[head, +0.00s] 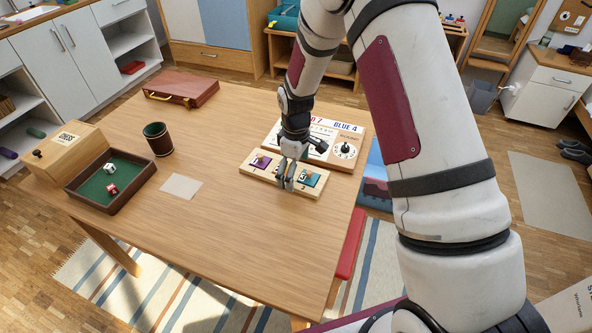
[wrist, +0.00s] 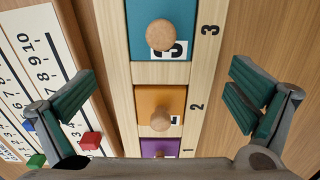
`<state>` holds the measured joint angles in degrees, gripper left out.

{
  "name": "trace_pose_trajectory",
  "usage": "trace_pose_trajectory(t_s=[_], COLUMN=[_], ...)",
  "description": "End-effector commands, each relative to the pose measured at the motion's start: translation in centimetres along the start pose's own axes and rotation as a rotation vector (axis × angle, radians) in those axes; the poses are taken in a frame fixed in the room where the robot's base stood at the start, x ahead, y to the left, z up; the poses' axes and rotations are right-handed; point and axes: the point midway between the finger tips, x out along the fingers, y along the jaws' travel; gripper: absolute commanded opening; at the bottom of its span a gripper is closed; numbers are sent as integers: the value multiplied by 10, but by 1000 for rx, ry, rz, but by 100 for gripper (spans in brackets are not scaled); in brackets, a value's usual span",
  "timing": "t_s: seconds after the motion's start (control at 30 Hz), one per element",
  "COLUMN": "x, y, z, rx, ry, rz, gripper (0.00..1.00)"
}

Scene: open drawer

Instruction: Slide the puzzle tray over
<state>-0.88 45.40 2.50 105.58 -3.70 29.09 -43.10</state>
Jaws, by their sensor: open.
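The puzzle tray (head: 246,164) is a long pale wooden board lying on the table near its right side. In the wrist view the tray (wrist: 150,73) runs up the middle, with teal (wrist: 142,42), orange (wrist: 146,98) and purple (wrist: 150,145) squares beside the numbers 3, 2 and 1. Each square has a round wooden knob. My gripper (head: 286,180) points down over the middle of the tray and hides the orange square in the head view. My gripper (wrist: 165,95) is open and empty, with one finger on each side of the tray. Whether the fingers touch it I cannot tell.
A scoreboard (head: 342,133) with a dial lies just behind the tray; small red (wrist: 90,140) and green (wrist: 37,161) blocks are on it. A dice tray (head: 75,195), a leather cup (head: 158,140) and a brown case (head: 182,90) stand left. The table front (head: 225,235) is clear.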

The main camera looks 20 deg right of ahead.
Motion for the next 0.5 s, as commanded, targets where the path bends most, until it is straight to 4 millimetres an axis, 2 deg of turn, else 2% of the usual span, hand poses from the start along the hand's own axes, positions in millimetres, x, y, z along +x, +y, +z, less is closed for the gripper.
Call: trace_pose_trajectory(t_s=[0.17, 0.5], x=[-17, -85], y=[1, 1], z=[-1, 0], rx=[0, 1], ry=[3, 4], rz=[3, 4], gripper=[100, 100])
